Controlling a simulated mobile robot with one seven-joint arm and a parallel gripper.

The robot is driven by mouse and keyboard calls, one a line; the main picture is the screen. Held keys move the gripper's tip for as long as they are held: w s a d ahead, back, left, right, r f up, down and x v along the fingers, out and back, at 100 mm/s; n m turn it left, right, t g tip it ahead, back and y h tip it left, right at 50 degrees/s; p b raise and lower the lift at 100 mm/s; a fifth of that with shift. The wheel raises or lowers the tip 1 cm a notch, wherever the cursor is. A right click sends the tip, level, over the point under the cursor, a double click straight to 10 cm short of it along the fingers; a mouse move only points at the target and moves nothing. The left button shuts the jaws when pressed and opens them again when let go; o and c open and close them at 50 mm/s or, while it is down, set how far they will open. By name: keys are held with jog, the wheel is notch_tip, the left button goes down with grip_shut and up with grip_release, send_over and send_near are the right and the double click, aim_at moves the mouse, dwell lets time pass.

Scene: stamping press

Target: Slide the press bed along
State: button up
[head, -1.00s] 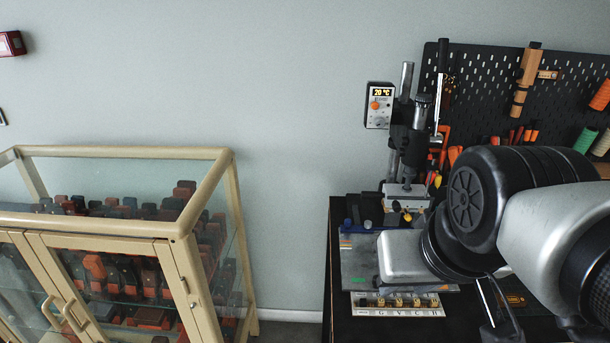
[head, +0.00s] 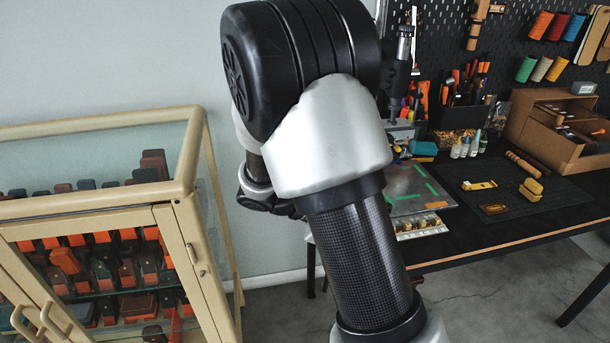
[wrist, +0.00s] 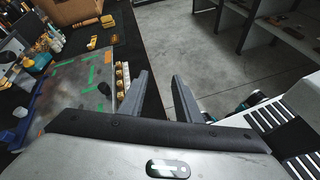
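The stamping press (head: 403,60) stands at the back left of the black table in the head view. My arm hides much of it, including its control box. The light grey base part (head: 402,131) shows beside my arm; I cannot tell how far the bed is slid. My gripper (wrist: 158,78) shows in the wrist view with its two fingers apart and nothing between them. It is off the table's edge, over the floor, beside the stamp strip and apart from the press. In the head view my arm hides the gripper.
A grey board with green marks (head: 408,187) and a stamp strip (head: 420,227) lie at the table's left. Bottles (head: 464,148), a cutting mat (head: 525,195) and a wooden box (head: 550,118) are further right. A glass cabinet (head: 185,165) stands left. Floor is clear in front of the table.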

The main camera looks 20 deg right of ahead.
jog(key=w+f+n+t+h+b, duration=0.1)
jog(key=w+f+n+h, duration=0.1)
jog(key=w+f+n, duration=0.1)
jog(key=w+f+n+t+h, duration=0.2)
jog(key=w+f+n+h, duration=0.1)
jog(key=w, duration=0.1)
jog(key=shift+a+f+h+b, duration=0.1)
jog(key=shift+f+h+b, duration=0.1)
jog(key=shift+h+b, duration=0.15)
jog(key=d+b, duration=0.1)
jog(key=d, duration=0.6)
jog(key=shift+d, duration=0.45)
jog(key=shift+c, duration=0.3)
grip_shut()
jog(key=shift+c, duration=0.9)
grip_release()
jog(key=shift+a, duration=0.1)
